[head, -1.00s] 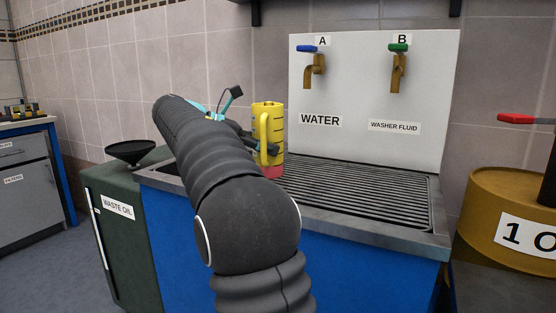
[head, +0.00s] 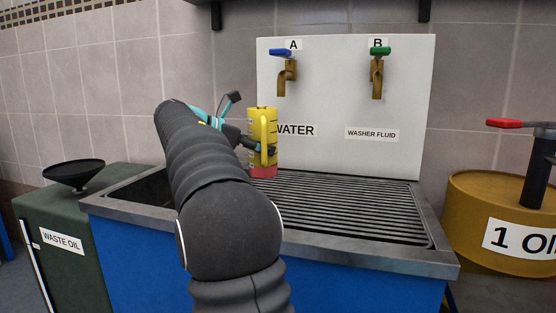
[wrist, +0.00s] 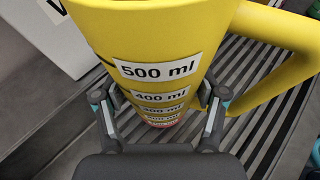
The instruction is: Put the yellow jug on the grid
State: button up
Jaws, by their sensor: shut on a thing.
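The yellow jug (head: 262,131) with a red base is upright in my gripper (head: 256,147), near the left end of the grid in the head view. In the wrist view my gripper (wrist: 160,112) is shut on the jug (wrist: 150,50), one finger on each side, with its 500 ml label facing me and its handle to the right. The dark slatted grid (head: 350,205) is set in the blue counter's top; its slats (wrist: 245,75) also show beneath the jug in the wrist view. I cannot tell whether the base touches the grid.
A white panel (head: 410,90) behind the grid carries the water tap A (head: 287,78) and washer fluid tap B (head: 377,80). A dark basin (head: 145,190) and a green waste oil cabinet with a black funnel (head: 73,172) are left. A yellow oil drum (head: 485,205) stands right. The grid's middle and right are clear.

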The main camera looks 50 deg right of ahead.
jog(key=shift+a+f+b+x, duration=0.1)
jog(key=shift+f+b+x, duration=0.05)
jog(key=shift+x, duration=0.9)
jog(key=shift+a+f+b+x, duration=0.1)
jog(key=shift+f+b+x, duration=0.1)
jog(key=shift+x, duration=0.85)
jog(key=shift+f+b+x, duration=0.15)
jog(key=shift+x, duration=0.95)
jog(key=shift+f, duration=0.15)
jog(key=o, duration=1.5)
jog(key=shift+c, duration=0.2)
jog(key=shift+a, duration=0.1)
jog(key=shift+w+a+r, duration=0.1)
jog(key=shift+a+r, duration=0.05)
jog(key=shift+r, duration=0.1)
jog(key=p+v, duration=0.1)
jog(key=v, duration=1)
jog(key=shift+a+p, duration=0.25)
jog(key=shift+p, duration=0.05)
